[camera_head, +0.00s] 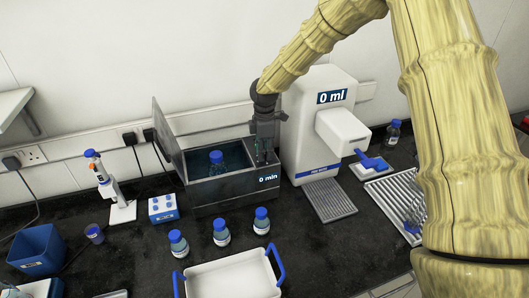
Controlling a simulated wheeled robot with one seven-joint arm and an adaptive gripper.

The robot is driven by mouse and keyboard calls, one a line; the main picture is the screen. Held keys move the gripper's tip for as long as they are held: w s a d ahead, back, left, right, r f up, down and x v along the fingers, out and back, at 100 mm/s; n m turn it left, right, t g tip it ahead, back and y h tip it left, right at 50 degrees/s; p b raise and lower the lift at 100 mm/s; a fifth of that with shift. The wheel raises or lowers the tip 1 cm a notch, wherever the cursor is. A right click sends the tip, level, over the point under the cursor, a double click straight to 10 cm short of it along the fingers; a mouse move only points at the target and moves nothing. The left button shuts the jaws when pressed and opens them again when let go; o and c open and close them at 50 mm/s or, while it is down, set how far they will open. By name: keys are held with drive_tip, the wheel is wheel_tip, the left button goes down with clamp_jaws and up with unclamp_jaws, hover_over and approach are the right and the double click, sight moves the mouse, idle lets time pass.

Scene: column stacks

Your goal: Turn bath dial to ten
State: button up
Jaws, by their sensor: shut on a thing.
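The dark grey water bath (222,195) stands open on the bench, its lid raised at the left. A bottle with a blue cap (217,162) stands in its basin. The display (268,178) on the bath's front right reads "0 min". My gripper (263,160) points down onto the top right of the bath, just behind the display. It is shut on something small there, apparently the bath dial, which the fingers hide. I cannot read the dial's marking.
A white dispenser (308,135) reading "0 ml" stands close to the right of my gripper. Several blue-capped bottles (220,233) and a white tray with blue handles (232,278) are in front of the bath.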

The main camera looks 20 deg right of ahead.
drive_tip(key=m+b, duration=0.1)
drive_tip(key=m, duration=0.2)
drive_tip(key=m+b, duration=0.1)
drive_tip(key=m, duration=0.3)
drive_tip(key=shift+w+r, duration=0.15)
drive_tip(key=m+b, duration=0.1)
drive_tip(key=m, duration=0.2)
drive_tip(key=shift+m, duration=0.4)
drive_tip(key=m, duration=0.3)
drive_tip(key=shift+r+m+b, duration=0.1)
drive_tip(key=shift+m+b, duration=0.2)
drive_tip(key=shift+b, duration=0.05)
drive_tip(key=m, duration=0.6)
drive_tip(key=shift+w, duration=0.1)
drive_tip(key=m, duration=0.5)
drive_tip(key=shift+m, duration=0.3)
drive_tip(key=o, duration=1)
drive_tip(key=shift+o, duration=0.3)
